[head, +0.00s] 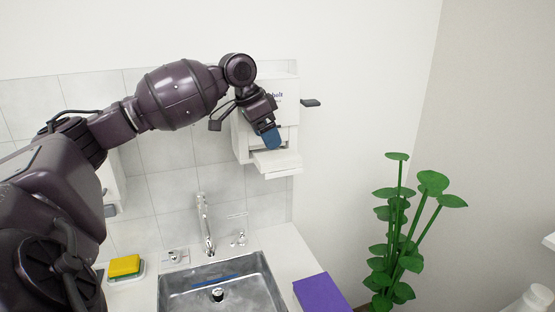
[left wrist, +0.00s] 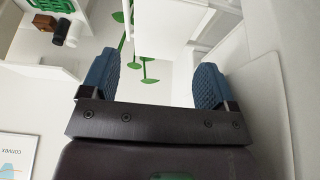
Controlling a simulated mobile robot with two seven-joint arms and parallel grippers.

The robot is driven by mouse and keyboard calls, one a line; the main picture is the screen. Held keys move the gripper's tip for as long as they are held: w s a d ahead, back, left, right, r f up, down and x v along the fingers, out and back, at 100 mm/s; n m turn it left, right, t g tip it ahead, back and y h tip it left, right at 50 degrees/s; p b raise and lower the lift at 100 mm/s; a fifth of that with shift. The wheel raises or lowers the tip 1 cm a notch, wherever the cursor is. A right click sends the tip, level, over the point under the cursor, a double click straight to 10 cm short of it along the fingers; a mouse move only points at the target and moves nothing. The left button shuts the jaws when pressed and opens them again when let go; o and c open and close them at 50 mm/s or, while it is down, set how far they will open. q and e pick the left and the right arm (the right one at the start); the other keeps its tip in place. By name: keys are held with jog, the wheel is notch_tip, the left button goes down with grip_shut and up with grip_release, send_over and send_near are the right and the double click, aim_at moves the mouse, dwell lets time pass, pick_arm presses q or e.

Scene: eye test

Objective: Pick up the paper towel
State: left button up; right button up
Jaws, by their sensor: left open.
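A white towel dispenser (head: 290,95) hangs on the tiled wall in the head view. A flat white piece (head: 277,162) sticks out at its lower front; I cannot tell whether it is the paper towel or a tray. My left gripper (head: 272,138) is at the dispenser's front, just above this piece, with a blue fingertip showing. In the left wrist view the left gripper (left wrist: 154,84) is open, its two blue pads wide apart with no object visibly held between them. White surfaces lie beyond the pads. My right gripper is not in view.
Below are a metal sink (head: 217,285) with a tap (head: 205,225), a yellow sponge (head: 124,266) at left and a purple box (head: 320,293) at right. A green plant (head: 397,230) stands right. A dark lever (head: 312,103) shows beside the dispenser.

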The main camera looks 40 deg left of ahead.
aim_at(275, 156)
pick_arm(q)
jog(key=shift+a+p+x, duration=0.15)
jog(key=shift+p+x, duration=0.15)
jog(key=shift+x, duration=1.25)
jog(key=shift+a+p+x, duration=0.1)
jog(key=shift+p+x, duration=0.15)
jog(key=shift+x, duration=1.25)
jog(key=shift+s, duration=0.15)
jog(key=c, duration=0.6)
